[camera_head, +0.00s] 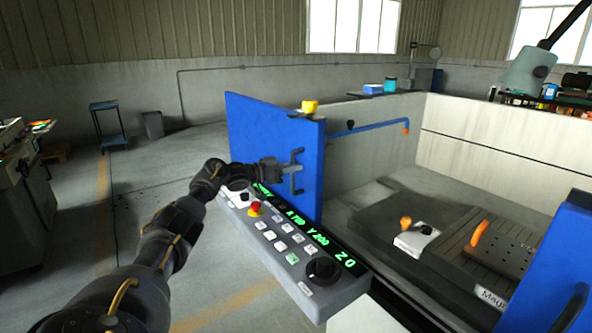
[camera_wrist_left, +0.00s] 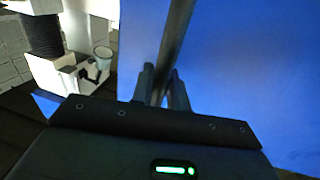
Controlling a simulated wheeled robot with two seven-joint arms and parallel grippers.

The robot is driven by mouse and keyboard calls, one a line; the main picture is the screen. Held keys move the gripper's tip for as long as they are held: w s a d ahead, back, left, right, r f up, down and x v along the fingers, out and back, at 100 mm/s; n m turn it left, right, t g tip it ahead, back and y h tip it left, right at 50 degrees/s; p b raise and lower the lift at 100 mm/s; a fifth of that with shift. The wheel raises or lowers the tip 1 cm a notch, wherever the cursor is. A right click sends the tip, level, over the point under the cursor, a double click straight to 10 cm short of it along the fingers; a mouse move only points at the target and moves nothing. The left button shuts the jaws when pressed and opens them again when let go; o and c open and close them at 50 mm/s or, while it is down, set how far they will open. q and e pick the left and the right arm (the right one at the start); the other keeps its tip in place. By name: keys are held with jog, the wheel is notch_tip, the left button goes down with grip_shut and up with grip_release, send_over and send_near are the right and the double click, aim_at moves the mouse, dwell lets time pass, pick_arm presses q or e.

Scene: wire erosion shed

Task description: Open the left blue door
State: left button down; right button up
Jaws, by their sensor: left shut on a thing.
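The left blue door (camera_head: 250,125) stands upright and swung away from the machine's front opening, so the work area behind it shows. Its grey handle (camera_head: 297,178) is on the face toward the right. My left gripper (camera_head: 283,172) reaches in from the left and is shut on this handle. In the left wrist view the two fingers of the left gripper (camera_wrist_left: 161,88) lie on either side of the handle's dark bar (camera_wrist_left: 178,35), with the blue door (camera_wrist_left: 245,70) behind. My right gripper is out of view.
A control panel (camera_head: 330,288) with buttons, a red stop knob and green readouts lies just below my left arm. A second blue door (camera_head: 552,265) with a handle is at the right edge. The machine bed (camera_head: 470,240) holds clamps with orange knobs. Floor at left is mostly clear.

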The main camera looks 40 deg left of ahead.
pick_arm(q)
jog(key=c, duration=1.6)
grip_release()
jog(key=shift+w, duration=0.1)
jog(key=shift+o, duration=0.8)
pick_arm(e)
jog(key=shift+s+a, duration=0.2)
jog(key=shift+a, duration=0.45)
